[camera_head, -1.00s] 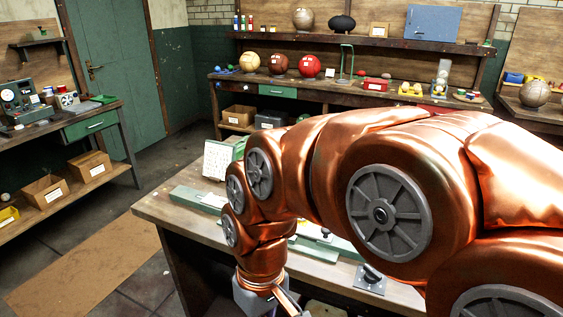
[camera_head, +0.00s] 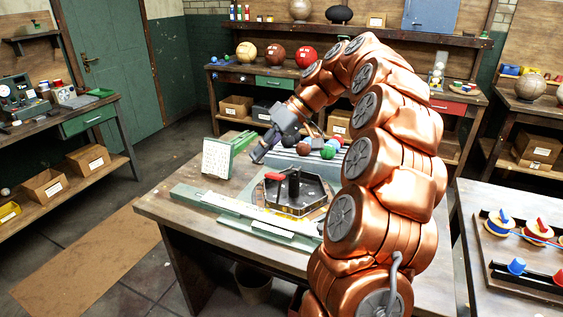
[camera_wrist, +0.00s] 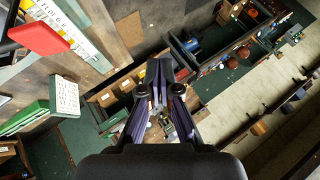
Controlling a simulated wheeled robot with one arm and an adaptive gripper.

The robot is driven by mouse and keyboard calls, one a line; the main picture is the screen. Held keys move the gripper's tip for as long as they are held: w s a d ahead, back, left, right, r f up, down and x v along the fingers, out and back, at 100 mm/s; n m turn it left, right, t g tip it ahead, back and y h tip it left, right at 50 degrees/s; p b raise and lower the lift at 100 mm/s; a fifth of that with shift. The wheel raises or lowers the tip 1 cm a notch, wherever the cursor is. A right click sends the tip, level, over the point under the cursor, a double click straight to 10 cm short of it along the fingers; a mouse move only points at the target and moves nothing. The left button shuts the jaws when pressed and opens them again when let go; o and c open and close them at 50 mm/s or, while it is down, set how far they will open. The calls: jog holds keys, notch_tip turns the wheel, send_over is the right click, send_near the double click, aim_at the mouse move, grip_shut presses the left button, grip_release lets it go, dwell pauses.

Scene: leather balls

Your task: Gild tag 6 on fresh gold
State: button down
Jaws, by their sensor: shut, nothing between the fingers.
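My gripper (camera_head: 259,156) is shut and empty, held above the workbench just right of the white card. It also shows in the wrist view (camera_wrist: 162,68), pointing out over the room. The white card (camera_head: 217,158) stands upright on the bench against a green block, with rows of small marks on its face; it shows in the wrist view too (camera_wrist: 64,97). A black hexagonal tray (camera_head: 325,186) with a dark upright post lies nearer the front, with a red piece (camera_head: 274,176) at its left edge. I cannot make out tag 6 or fresh gold in either view.
Several coloured balls (camera_head: 328,153) lie on a ribbed rack behind the tray, close to my arm. Long pale green bars (camera_head: 245,213) lie along the bench front. A side table (camera_head: 468,215) at right holds coloured spools.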

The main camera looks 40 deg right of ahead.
jog(key=d+t+p, duration=0.1)
jog(key=d+t, duration=0.2)
jog(key=d, duration=1.3)
jog(key=shift+d+r, duration=0.15)
jog(key=shift+d, duration=0.25)
jog(key=shift+w+a, duration=0.1)
jog(key=shift+w, duration=0.05)
jog(key=b, duration=0.4)
send_near(271, 173)
jog(key=shift+w+r, duration=0.8)
jog(key=shift+w, duration=0.3)
jog(key=shift+w+a+f+p, duration=0.1)
jog(key=shift+a+f+p, duration=0.3)
jog(key=shift+a+f, duration=0.4)
jog(key=shift+a+f+p, duration=0.45)
jog(key=shift+a+f, duration=0.1)
jog(key=shift+f, duration=0.4)
jog(key=shift+w+a+f+p, duration=0.1)
jog(key=shift+a+f+p, duration=0.3)
jog(key=shift+a+f, duration=0.4)
jog(key=shift+d+f, duration=0.15)
